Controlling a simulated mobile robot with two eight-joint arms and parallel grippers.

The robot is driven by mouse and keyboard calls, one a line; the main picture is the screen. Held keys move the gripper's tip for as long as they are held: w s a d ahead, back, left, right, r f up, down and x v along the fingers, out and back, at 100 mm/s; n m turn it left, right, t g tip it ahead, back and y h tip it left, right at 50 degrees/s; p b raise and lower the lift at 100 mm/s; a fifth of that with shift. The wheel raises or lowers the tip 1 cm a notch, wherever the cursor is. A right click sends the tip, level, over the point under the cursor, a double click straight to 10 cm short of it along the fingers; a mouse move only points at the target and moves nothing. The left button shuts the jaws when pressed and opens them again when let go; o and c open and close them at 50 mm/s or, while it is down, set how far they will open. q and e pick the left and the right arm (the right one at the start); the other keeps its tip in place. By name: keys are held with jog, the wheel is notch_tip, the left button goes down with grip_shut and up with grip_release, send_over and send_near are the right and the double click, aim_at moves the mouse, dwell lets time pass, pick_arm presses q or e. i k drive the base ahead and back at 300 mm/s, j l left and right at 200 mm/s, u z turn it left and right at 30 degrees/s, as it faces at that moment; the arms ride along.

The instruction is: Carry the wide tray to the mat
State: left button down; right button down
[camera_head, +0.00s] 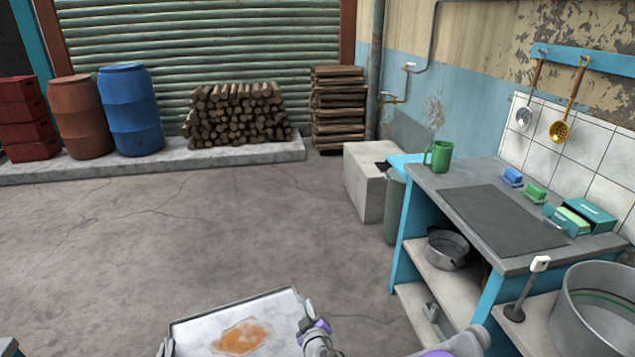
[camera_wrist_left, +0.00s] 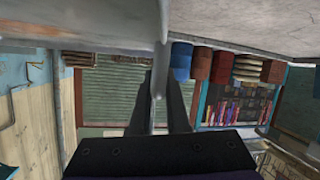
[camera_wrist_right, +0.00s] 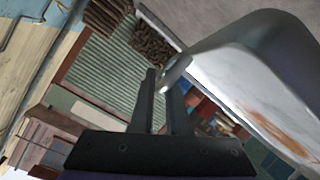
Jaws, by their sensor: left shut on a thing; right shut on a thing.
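The wide tray (camera_head: 195,333) is a pale metal tray with an orange-brown stain on its bottom, at the lower middle of the head view. It is held in front of me over the floor. My left gripper (camera_head: 165,347) is shut on its left edge; in the left wrist view the fingers (camera_wrist_left: 160,90) close on the rim. My right gripper (camera_head: 303,325) is shut on its right edge; in the right wrist view the fingers (camera_wrist_right: 165,85) grip the rim. A dark flat mat (camera_head: 500,215) lies on the grey counter to the right, apart from the tray.
On the counter (camera_head: 430,178), a green mug (camera_head: 439,156) stands behind the mat, and small blue and green blocks and a teal box (camera_head: 585,215) lie to its right. A large metal pot (camera_head: 595,310) stands at lower right. Open concrete floor (camera_head: 200,230) lies ahead and left.

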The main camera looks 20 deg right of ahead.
aim_at(494, 216)
jog(key=i+l, duration=0.1)
jog(key=i, duration=2.4)
jog(key=i+z, duration=0.15)
jog(key=z, duration=0.15)
jog(key=i+z, duration=0.15)
jog(key=z, duration=2.9)
